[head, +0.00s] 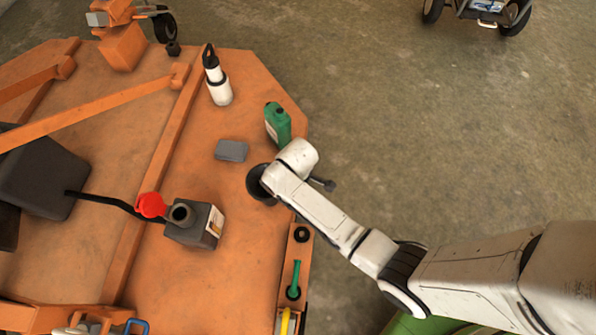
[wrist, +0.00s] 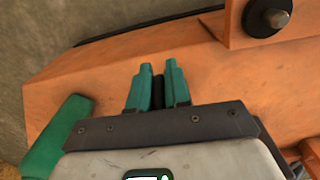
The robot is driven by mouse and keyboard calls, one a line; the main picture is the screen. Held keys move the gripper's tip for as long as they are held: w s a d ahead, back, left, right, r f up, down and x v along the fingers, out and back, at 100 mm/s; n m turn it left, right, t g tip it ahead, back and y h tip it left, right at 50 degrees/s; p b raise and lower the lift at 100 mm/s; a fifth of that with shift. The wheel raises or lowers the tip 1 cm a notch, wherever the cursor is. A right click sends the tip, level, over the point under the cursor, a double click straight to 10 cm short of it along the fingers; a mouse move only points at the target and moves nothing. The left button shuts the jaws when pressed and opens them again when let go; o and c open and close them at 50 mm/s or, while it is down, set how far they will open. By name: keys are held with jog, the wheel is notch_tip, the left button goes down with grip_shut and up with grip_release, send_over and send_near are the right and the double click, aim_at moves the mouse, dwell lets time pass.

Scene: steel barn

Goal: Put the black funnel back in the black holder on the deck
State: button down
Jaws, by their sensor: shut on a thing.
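My gripper (wrist: 158,82) shows in the wrist view with its two teal fingers close together. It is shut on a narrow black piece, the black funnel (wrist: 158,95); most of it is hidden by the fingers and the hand. In the head view my gripper is hidden behind my wrist, over the right edge of the orange deck (head: 120,180). A black ring (head: 302,234), which looks like the black holder, sits at the upper end of the orange strip along the deck's right edge, below and right of my wrist.
A green bottle (head: 278,123) stands close to my wrist. A green-handled tool (head: 295,278) stands in the strip.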

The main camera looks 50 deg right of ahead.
jog(key=shift+f+b, duration=0.5)
jog(key=shift+f, duration=0.4)
jog(key=c, duration=1)
grip_release()
jog(key=shift+r, duration=0.1)
notch_tip(320, 180, up, 11)
jog(key=p, duration=0.4)
jog(key=shift+p, duration=0.3)
